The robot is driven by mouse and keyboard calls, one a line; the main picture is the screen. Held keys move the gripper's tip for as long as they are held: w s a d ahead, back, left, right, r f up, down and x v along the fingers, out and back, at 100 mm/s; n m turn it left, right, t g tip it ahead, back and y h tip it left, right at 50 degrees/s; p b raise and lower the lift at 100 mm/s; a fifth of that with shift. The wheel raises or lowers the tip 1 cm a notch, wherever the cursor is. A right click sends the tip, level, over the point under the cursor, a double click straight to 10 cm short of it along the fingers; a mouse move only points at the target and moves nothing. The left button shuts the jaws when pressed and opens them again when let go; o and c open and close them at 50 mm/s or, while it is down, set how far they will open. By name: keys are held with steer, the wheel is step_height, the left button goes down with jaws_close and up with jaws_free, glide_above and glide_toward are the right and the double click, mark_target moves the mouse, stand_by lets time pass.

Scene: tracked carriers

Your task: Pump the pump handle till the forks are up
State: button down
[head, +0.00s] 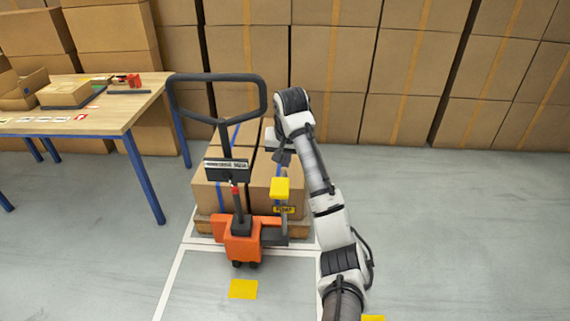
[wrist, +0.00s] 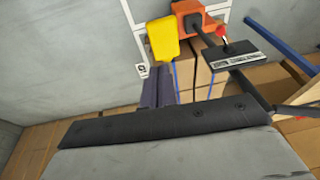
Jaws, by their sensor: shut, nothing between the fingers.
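An orange pallet truck (head: 243,246) stands in front of a loaded wooden pallet (head: 205,224). A black loop handle (head: 217,78) rises from it, with a dark label plate and a red knob (wrist: 221,31) below the loop. A yellow block (head: 280,188) sits at the truck's right side, above a small yellow label; it looks like the pump handle's end. My gripper (head: 283,158) is shut and empty just above this block. In the wrist view, the fingers (wrist: 158,88) point at the yellow block (wrist: 163,38); I cannot tell whether they touch. The forks are hidden by truck and load.
Cardboard boxes (head: 209,194) with blue straps load the pallet. A wooden table (head: 100,112) with blue legs, holding small items, stands at left. Stacked cartons (head: 410,65) line the back. White lines and a yellow square (head: 243,289) mark the floor. The floor at right is clear.

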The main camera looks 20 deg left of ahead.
steer(key=p, duration=0.3)
glide_toward(281, 189)
steer(key=x, duration=0.5)
steer(key=shift+w, duration=0.25)
steer(key=shift+f, duration=0.7)
